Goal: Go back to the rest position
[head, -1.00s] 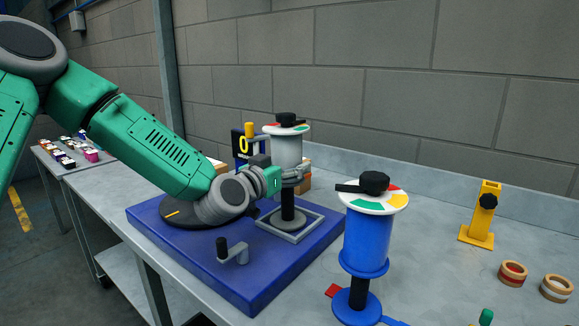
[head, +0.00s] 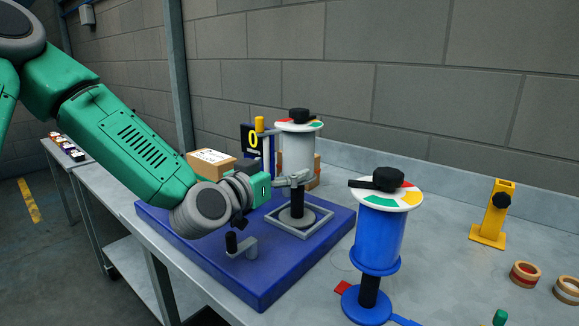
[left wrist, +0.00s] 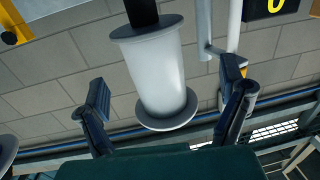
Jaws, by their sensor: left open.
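My left gripper (head: 292,179) is open in the head view, in front of the white cylinder (head: 297,155) that stands on a black post on the blue base (head: 245,285). In the left wrist view, the two fingers are spread wide and the white cylinder (left wrist: 160,80) shows between and beyond them. Nothing is seen held. Whether a finger touches the cylinder cannot be told. My right gripper is not in view.
A blue cylinder (head: 379,240) with a coloured dial top stands at the front right. A yellow stand (head: 492,220) and tape rolls (head: 525,274) are farther right. A cardboard box (head: 211,163) sits behind my left arm. Grey table (head: 450,275) is bare between them.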

